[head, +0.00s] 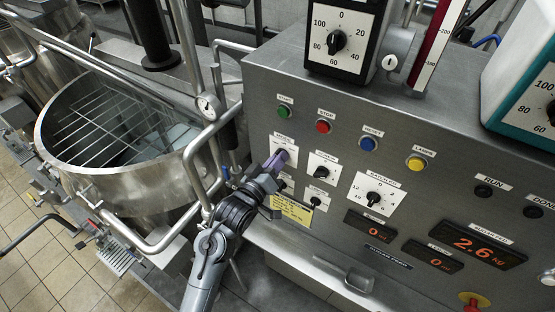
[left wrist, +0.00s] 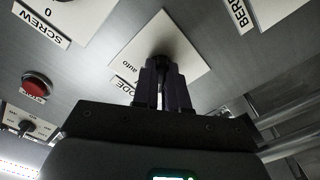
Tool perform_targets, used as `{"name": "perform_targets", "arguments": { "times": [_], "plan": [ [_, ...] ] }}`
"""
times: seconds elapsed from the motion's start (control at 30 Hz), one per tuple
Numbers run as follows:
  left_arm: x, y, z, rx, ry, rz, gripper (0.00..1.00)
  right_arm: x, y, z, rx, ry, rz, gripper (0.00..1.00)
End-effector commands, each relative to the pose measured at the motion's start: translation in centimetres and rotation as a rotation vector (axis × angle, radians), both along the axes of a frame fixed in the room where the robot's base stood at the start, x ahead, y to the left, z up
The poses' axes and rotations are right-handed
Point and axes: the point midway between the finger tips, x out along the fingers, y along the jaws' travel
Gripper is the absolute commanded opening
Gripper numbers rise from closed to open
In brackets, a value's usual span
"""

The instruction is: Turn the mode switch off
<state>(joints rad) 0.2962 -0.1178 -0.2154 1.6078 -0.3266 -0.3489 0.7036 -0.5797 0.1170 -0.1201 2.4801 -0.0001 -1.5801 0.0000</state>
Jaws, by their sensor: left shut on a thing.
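The mode switch (head: 282,152) is a black knob on a white plate at the left end of the grey control panel (head: 345,108). My left gripper (head: 272,163) reaches it from below left. In the left wrist view, my left gripper (left wrist: 163,84) is shut on the dark knob, and its fingers cover most of it. The white plate (left wrist: 185,55) behind the knob shows the words "MODE" and "auto" in part. The knob's exact pointing is hidden by the fingers. My right gripper is not in view.
Green (head: 284,112), red (head: 323,126), blue (head: 368,143) and yellow (head: 416,162) buttons run along the panel. Another knob (head: 321,171) sits close to the right of the mode switch. A yellow note (head: 291,209) is below. A steel vessel (head: 75,175) with pipes stands at left.

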Motion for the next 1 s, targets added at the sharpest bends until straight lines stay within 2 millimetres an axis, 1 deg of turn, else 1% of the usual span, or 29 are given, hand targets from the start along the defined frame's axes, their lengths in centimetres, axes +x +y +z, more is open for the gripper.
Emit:
{"name": "perform_targets", "arguments": {
  "times": [0.4,0.6,0.8,1.0],
  "plan": [
    [0.05,0.1,-0.08,0.299,-0.18,0.0,0.0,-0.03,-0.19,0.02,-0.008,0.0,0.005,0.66],
    [0.05,0.09,-0.13,0.418,-0.252,0.0,0.0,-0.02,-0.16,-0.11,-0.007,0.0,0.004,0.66],
    [0.07,0.12,-0.09,0.499,-0.302,0.0,0.0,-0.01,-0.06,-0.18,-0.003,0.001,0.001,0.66],
    [0.05,0.06,-0.06,0.538,-0.327,-0.001,0.0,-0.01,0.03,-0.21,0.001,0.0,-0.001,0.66]
  ]
}}
